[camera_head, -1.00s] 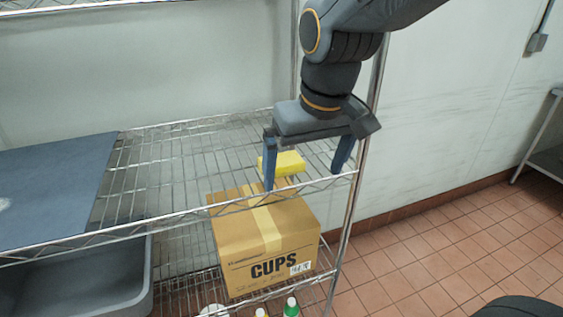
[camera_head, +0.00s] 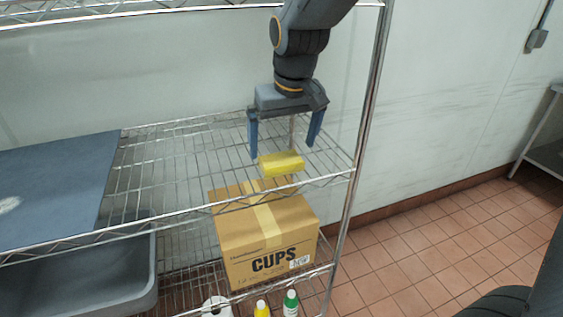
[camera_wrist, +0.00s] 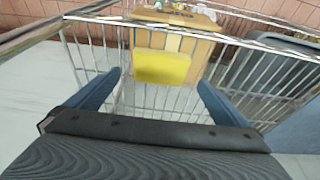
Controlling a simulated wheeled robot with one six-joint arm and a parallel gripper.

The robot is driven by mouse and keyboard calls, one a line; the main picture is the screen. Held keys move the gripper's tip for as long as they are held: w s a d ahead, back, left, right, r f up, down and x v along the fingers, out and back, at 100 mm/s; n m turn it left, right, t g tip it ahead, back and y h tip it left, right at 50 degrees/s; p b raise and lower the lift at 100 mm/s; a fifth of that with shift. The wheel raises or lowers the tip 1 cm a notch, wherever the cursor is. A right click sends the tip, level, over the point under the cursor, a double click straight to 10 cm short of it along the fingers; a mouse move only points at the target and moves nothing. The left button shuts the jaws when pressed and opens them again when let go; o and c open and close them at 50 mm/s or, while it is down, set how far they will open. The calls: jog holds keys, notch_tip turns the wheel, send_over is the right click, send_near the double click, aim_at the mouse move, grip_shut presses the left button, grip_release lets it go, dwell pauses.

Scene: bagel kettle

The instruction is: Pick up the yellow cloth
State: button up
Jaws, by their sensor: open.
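The yellow cloth (camera_head: 281,165) is a small folded block lying on the wire shelf (camera_head: 190,160), near its front edge at the right. My gripper (camera_head: 284,153) points down above the shelf, open and empty, with its blue fingers spread wide. In the head view the cloth shows just below and in front of the fingertips. In the wrist view the cloth (camera_wrist: 162,67) lies ahead of the gap between the two fingers (camera_wrist: 160,85). I see no contact between the fingers and the cloth.
A cardboard CUPS box (camera_head: 268,240) sits on the lower shelf below the cloth. A blue mat (camera_head: 50,185) covers the shelf's left part. A grey tub (camera_head: 80,280), bottles (camera_head: 290,303) and a paper roll (camera_head: 216,306) are lower down. A metal post (camera_head: 362,130) stands right of my gripper.

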aim_at(281, 159)
jog(key=x, duration=0.5)
jog(key=shift+s+p, duration=0.15)
jog(key=shift+p, duration=0.25)
jog(key=c, duration=1.1)
jog(key=shift+r, duration=0.2)
